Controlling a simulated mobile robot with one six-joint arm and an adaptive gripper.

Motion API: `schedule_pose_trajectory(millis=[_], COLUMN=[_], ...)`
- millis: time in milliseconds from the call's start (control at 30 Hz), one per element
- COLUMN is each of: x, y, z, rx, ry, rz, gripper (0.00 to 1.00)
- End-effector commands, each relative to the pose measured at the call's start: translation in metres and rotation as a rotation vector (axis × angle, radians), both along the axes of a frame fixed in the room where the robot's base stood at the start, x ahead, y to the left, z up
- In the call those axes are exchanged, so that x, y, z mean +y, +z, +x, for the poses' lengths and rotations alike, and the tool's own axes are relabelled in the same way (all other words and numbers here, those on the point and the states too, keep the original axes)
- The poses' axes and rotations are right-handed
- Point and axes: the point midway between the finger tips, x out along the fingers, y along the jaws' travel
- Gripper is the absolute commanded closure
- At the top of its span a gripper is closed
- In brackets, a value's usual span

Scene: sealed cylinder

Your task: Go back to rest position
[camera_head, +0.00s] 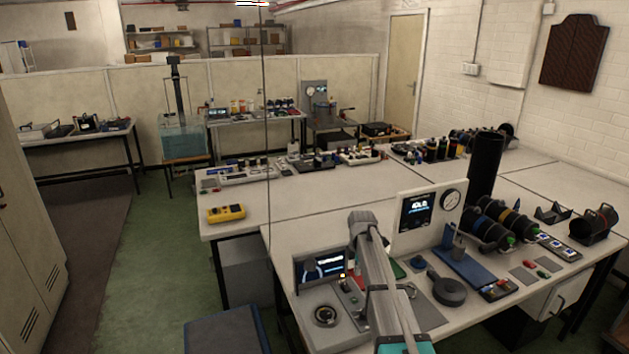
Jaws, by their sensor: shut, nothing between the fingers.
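My arm, grey with a teal band, rises from the bottom edge in front of the near bench (285,245). Its upper joint stands in front of a white panel (424,238) with a dark display and a round gauge. My gripper cannot be made out; no fingers show in this view. No held object shows either.
A console with a screen (321,267) sits left of my arm. To the right are a blue plate (466,268), a round dark part (447,287), a tall black cylinder (484,168) and ringed cylinders. A yellow device (226,213) lies farther left. Green floor (155,270) is open at left.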

Motion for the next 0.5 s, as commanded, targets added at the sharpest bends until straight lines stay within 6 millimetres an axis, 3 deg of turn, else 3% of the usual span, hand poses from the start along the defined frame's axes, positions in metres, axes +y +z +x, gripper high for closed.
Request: schedule_pose_trajectory(millis=[267, 500], x=[0.003, 0.007], y=[0.0, 0.0], z=[-0.041, -0.093], rx=[0.002, 0.003], ry=[-0.225, -0.553], rz=[0.002, 0.005], gripper=[1.0, 1.0])
